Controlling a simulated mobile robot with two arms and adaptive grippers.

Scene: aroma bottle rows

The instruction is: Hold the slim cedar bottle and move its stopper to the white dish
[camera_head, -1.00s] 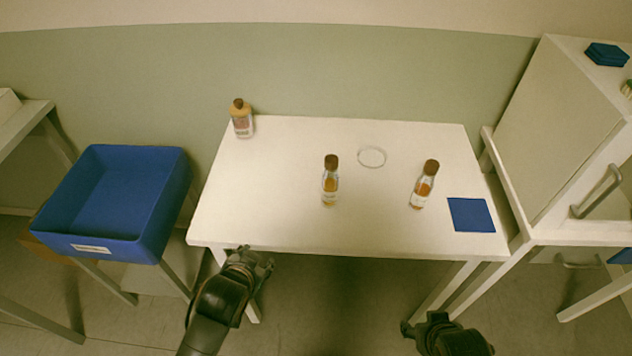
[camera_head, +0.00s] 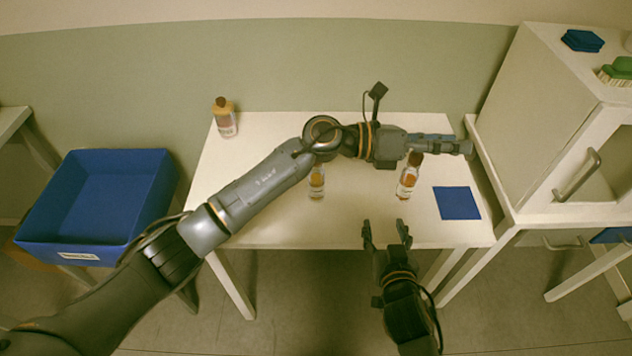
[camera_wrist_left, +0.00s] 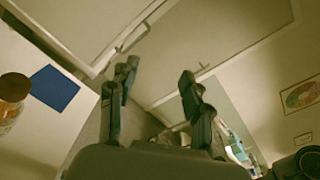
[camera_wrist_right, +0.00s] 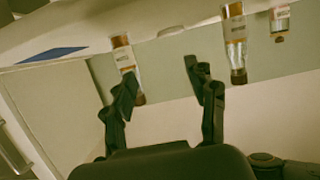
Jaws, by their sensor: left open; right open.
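Two slim amber bottles with brown stoppers stand on the white table, a middle one (camera_head: 317,183) and a right one (camera_head: 407,180). Their labels are too small to read, so I cannot tell which is cedar. Both also show in the right wrist view, the right one (camera_wrist_right: 123,55) and the middle one (camera_wrist_right: 234,35). My left gripper (camera_head: 466,147) is open and empty, above and just behind the right bottle, pointing right. That bottle (camera_wrist_left: 10,108) shows at the left wrist view's edge. My right gripper (camera_head: 386,228) is open and empty by the table's front edge. The white dish is hidden behind my left arm.
A wider bottle (camera_head: 225,118) stands at the table's back left corner. A blue mat (camera_head: 457,203) lies on the right side. A blue bin (camera_head: 95,200) is left of the table (camera_head: 270,228). A white cabinet (camera_head: 540,110) stands close on the right.

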